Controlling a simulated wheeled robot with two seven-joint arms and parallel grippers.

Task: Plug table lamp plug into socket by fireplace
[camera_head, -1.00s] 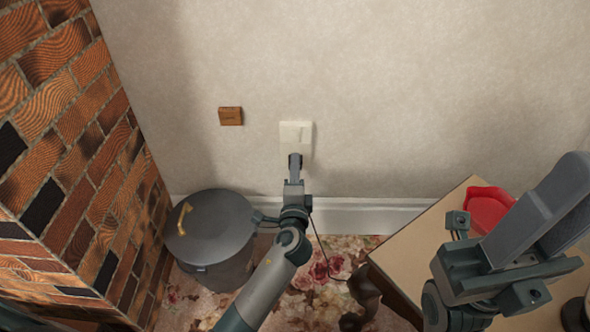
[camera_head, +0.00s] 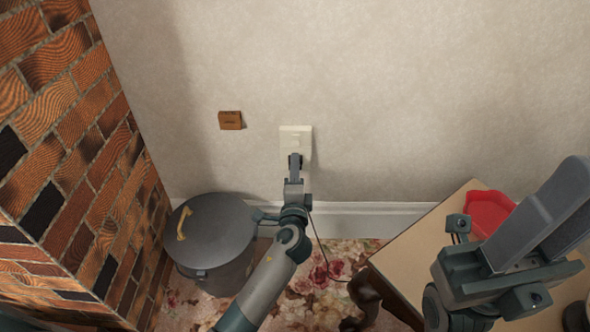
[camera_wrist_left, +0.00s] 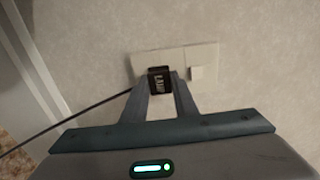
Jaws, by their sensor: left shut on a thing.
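The socket (camera_head: 295,137) is a pale double plate on the wall above the skirting board. In the left wrist view its plate (camera_wrist_left: 204,57) shows a white block in its right half. My left gripper (camera_head: 295,163) is at the lower part of the plate and is shut on the dark plug (camera_wrist_left: 160,80), which bears lettering. The plug is in front of the left half of the plate. I cannot tell whether its pins are inside the socket. A dark cord (camera_wrist_left: 85,112) runs from the plug to the left. My right arm is at the right, and its fingertips are not clearly visible.
A lidded grey bin (camera_head: 213,228) stands beside the brick fireplace (camera_head: 75,150). A small brown wall plate (camera_head: 230,120) is left of the socket. A wooden table (camera_head: 425,243) with a red dish (camera_head: 487,212) stands at the right. The floral carpet (camera_head: 330,262) lies between.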

